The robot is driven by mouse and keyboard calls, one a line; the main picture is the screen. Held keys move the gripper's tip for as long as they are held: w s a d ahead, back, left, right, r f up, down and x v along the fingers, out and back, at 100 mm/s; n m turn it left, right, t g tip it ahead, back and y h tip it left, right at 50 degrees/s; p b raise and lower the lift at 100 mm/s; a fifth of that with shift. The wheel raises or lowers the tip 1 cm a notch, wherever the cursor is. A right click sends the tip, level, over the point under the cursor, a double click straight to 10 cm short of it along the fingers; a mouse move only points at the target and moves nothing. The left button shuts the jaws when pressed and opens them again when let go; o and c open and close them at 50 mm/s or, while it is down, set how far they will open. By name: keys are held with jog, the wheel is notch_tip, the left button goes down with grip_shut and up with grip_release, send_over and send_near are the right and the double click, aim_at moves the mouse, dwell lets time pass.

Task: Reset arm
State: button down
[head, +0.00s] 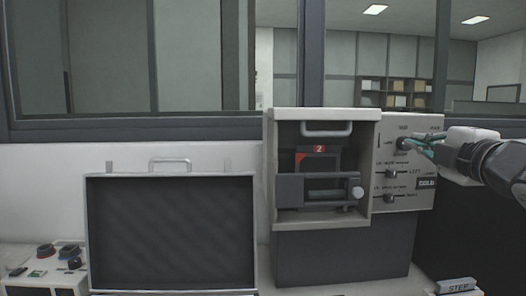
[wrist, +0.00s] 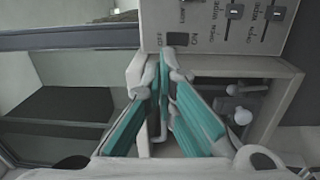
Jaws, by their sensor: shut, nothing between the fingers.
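My gripper (head: 418,145) is at the right in the head view, its teal fingers pointing left at the upper part of the control panel (head: 410,163). It is shut and empty. Its tips overlap the dark upper knob (head: 403,143); I cannot tell whether they touch it. In the wrist view, my gripper (wrist: 165,62) has its teal fingers converging just below the panel (wrist: 210,15), which carries sliders. My arm comes in from the right edge of the head view.
The press (head: 321,217) stands left of the panel, with a handled front and a red "2" label inside. A dark panel in a pale frame (head: 170,179) stands further left. A button box (head: 45,291) is at lower left, a "STEP" block (head: 457,285) at lower right.

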jog(key=s+a+f+m+g+p, duration=0.1)
jog(key=s+a+f+m+g, duration=0.4)
jog(key=s, duration=0.4)
jog(key=s+a+f+m+g+p, duration=0.2)
jog(key=s+a+f+m+g, duration=0.2)
jog(key=s, duration=0.6)
jog(key=s+a+f+m+g+p, duration=0.2)
jog(key=s+a+f+m+g, duration=0.3)
jog(key=s+f+m, duration=0.3)
jog(key=shift+s+a+f+g, duration=0.3)
jog(key=shift+s+a+f, duration=0.25)
jog(key=shift+s+a, duration=0.15)
